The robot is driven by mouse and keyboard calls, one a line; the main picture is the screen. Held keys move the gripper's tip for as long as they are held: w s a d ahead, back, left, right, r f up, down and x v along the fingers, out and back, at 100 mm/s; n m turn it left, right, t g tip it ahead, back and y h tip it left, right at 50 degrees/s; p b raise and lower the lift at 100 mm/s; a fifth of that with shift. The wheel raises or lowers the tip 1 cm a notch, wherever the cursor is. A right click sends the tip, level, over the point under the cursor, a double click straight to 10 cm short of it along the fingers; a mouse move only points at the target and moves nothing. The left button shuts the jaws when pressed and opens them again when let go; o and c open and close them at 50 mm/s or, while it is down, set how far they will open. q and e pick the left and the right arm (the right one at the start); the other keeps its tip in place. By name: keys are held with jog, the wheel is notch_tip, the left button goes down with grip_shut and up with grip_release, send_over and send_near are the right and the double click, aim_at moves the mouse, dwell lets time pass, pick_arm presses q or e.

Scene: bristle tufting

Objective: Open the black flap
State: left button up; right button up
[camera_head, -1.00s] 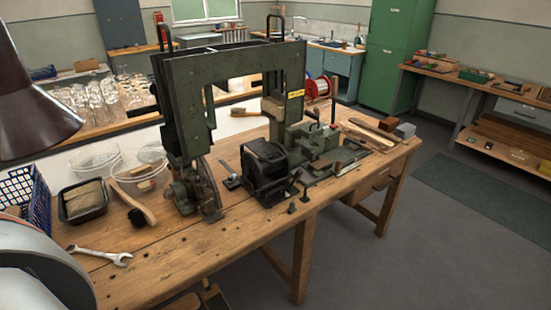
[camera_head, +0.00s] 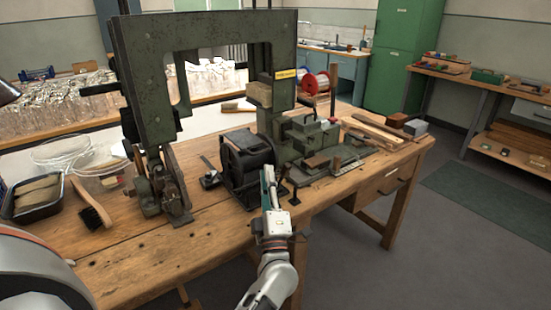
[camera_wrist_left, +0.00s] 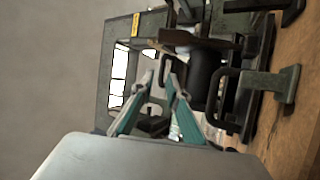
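A black boxy unit (camera_head: 243,160) with a dark drum-like part stands on the bench, at the front of the green machine (camera_head: 140,60). I take the black flap to be on this unit, but cannot make out its edges. The black drum part (camera_wrist_left: 208,75) is just beyond and right of the fingers; contact cannot be told. My right gripper is not in view.
The wooden bench (camera_head: 120,255) carries a brush (camera_head: 91,208), a black tray (camera_head: 38,198) and clear bowls (camera_head: 98,165) at left. Wooden strips (camera_head: 372,130) and a grey block (camera_head: 415,127) lie at right. The front bench strip left of the gripper is clear.

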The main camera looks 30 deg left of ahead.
aim_at(261, 152)
pick_arm(q)
jog(key=shift+n+g+y, duration=0.5)
jog(key=shift+n+y, duration=0.1)
jog(key=shift+n, duration=0.2)
jog(key=x, duration=0.8)
jog(key=shift+a, duration=0.4)
grip_shut()
